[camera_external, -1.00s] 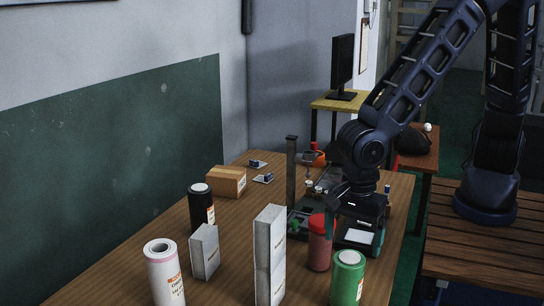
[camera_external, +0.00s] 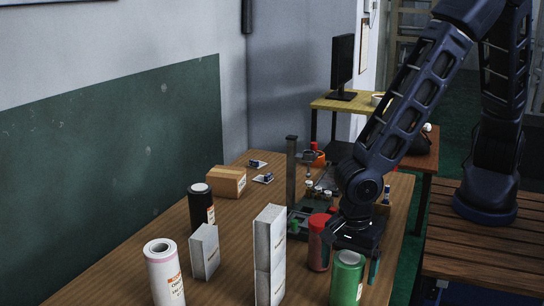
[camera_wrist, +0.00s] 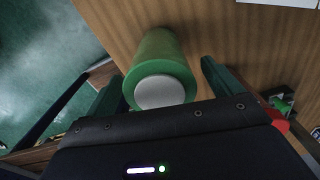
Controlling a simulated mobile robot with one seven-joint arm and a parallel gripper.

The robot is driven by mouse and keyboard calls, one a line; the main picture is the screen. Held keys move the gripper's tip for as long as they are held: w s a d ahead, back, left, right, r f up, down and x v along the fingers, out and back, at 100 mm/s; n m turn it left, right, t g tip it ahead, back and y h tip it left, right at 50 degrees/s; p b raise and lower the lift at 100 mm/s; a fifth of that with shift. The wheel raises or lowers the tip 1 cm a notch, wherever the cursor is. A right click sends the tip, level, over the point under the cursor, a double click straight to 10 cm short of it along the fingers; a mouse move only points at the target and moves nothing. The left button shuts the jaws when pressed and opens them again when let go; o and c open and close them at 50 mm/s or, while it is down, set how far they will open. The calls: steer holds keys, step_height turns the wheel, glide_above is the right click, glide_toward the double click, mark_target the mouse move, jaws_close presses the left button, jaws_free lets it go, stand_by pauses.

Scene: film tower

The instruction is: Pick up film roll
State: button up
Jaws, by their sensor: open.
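A green one (camera_external: 347,285) is at the front right. My gripper (camera_external: 352,258) is open just behind and above the green roll. In the wrist view the green roll (camera_wrist: 160,62) shows its pale end between the two fingers (camera_wrist: 162,85), with nothing gripped. The red roll (camera_wrist: 278,120) is partly hidden beyond the right finger.
White boxes (camera_external: 269,250) (camera_external: 204,252) stand left of the gripper, and a cardboard box (camera_external: 227,181) lies further back. A dark apparatus with an upright post (camera_external: 291,175) is behind the red roll. The table's right edge is close to the gripper.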

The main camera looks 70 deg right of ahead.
steer(key=c, duration=1.8)
